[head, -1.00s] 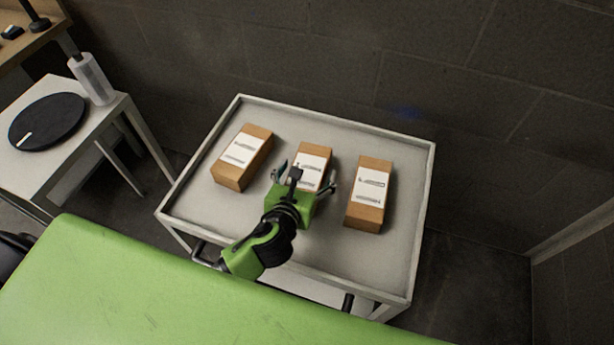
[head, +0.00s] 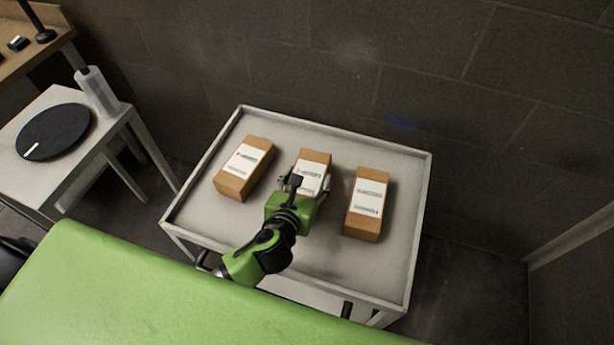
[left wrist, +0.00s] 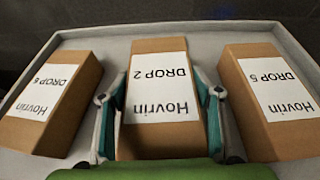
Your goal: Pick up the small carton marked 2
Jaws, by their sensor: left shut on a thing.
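Three small brown cartons with white labels lie on a grey tray-topped cart (head: 340,262). In the left wrist view the middle carton (left wrist: 163,80) reads "DROP 2", upside down; it also shows in the head view (head: 314,168). My left gripper (head: 303,188) is shut on this carton, one finger at each side, and it also shows in the left wrist view (left wrist: 160,112). The carton appears to rest on the cart. The gripper hides its near end in the head view. My right gripper is not in view.
The carton at one side (left wrist: 52,100) has a label whose number looks like 6, and the other (left wrist: 270,95) reads 5. Both stand apart from the middle one. A raised rim (head: 428,210) borders the cart. A side table with a black disc (head: 54,132) stands at left.

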